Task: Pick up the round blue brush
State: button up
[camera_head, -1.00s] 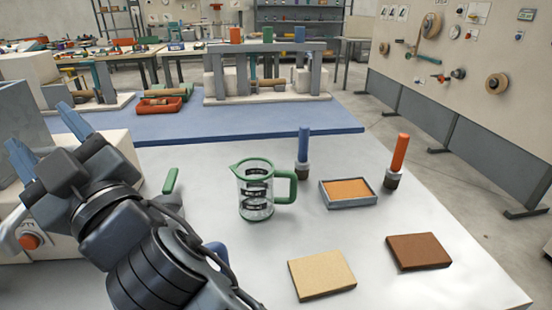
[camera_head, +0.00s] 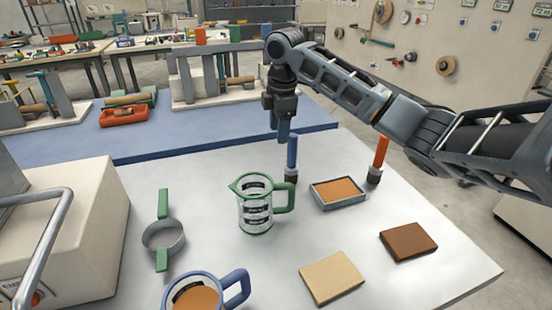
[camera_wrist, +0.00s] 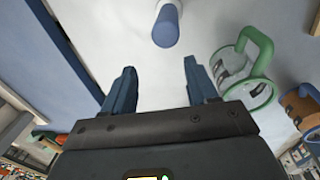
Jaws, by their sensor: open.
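The round blue brush (camera_head: 291,158) stands upright on the white table, its blue handle up and its dark bristle end down. In the wrist view its blue handle (camera_wrist: 166,27) shows near the top centre, beyond the fingertips and roughly between their lines. My gripper (camera_head: 280,128) points down just above and behind the brush handle in the head view. In the wrist view my gripper (camera_wrist: 158,80) has its two blue fingers apart with nothing between them. The fingers are not touching the brush.
A green-handled glass jug (camera_head: 256,205) stands left of the brush. A tray with an orange pad (camera_head: 338,192) and an orange brush (camera_head: 379,158) stand to the right. Sponge blocks (camera_head: 331,277), a strainer (camera_head: 163,238) and a blue-handled mug (camera_head: 205,297) are nearer.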

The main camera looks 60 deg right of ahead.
aim_at(292, 150)
jog(key=shift+s+d+r+g, duration=0.1)
jog(key=shift+s+d+g, duration=0.2)
jog(key=shift+s+d, duration=0.3)
jog(key=shift+s+d+r+g, duration=0.1)
jog(key=shift+s+d+g, duration=0.25)
jog(key=shift+s, duration=0.3)
jog(key=shift+s+d+f, duration=0.1)
jog(key=shift+s+f, duration=0.05)
jog(key=shift+f, duration=0.1)
jog(key=shift+s+d+f+p, duration=0.1)
jog(key=shift+f+p, duration=0.2)
jog(key=shift+f, duration=1.5)
jog(key=shift+d+f+p, duration=0.1)
jog(key=shift+f+p, duration=0.15)
jog(key=shift+f, duration=1.5)
jog(key=shift+c, duration=0.4)
jog(key=shift+a, duration=0.1)
grip_shut()
